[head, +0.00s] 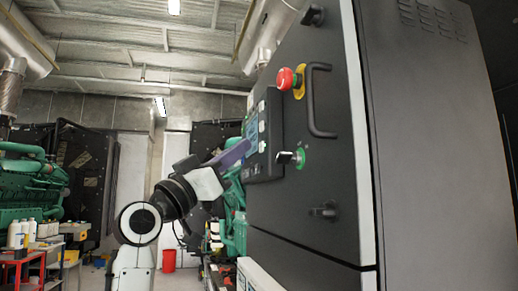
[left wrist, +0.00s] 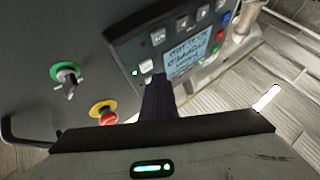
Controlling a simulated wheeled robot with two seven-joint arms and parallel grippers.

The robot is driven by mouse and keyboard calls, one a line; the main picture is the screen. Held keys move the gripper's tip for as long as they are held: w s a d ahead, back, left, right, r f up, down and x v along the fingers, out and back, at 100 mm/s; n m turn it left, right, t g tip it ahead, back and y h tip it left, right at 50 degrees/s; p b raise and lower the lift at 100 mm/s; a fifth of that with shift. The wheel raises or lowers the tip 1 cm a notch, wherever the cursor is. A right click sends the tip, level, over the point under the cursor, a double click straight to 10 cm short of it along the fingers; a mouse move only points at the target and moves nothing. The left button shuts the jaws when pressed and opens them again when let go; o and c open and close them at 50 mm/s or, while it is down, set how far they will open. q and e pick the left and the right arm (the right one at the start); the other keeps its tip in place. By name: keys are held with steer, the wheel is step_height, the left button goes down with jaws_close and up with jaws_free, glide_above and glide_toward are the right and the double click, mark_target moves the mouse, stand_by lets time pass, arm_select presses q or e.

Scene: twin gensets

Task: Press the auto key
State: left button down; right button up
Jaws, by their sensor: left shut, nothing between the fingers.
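The controller panel (head: 274,120) is a dark box with a screen and light keys on the black cabinet door. It also shows in the left wrist view (left wrist: 125,42), with a pale screen (left wrist: 188,58), several white keys and some coloured ones. A white key (left wrist: 147,65) sits just beyond my fingertips, with a small green light beside it. The key markings are too small to read, so I cannot tell which is the auto key. My left gripper (head: 246,145) is shut and empty, its tips close to the panel; it also shows in the left wrist view (left wrist: 158,80). Contact cannot be told.
A red emergency stop (head: 287,79) on a yellow base, a black door handle (head: 318,100) and a green-ringed switch (head: 300,158) stick out from the cabinet door (head: 330,190). A red bin (head: 169,260), green engine (head: 30,185) and red cart (head: 22,265) stand farther back.

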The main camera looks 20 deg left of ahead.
arm_select(q)
steer(key=s+a+b, duration=0.1)
steer(key=s+a, duration=0.2)
steer(key=a, duration=0.1)
steer(key=shift+s+a, duration=0.35)
steer(key=shift+a, duration=0.05)
stand_by(1.0)
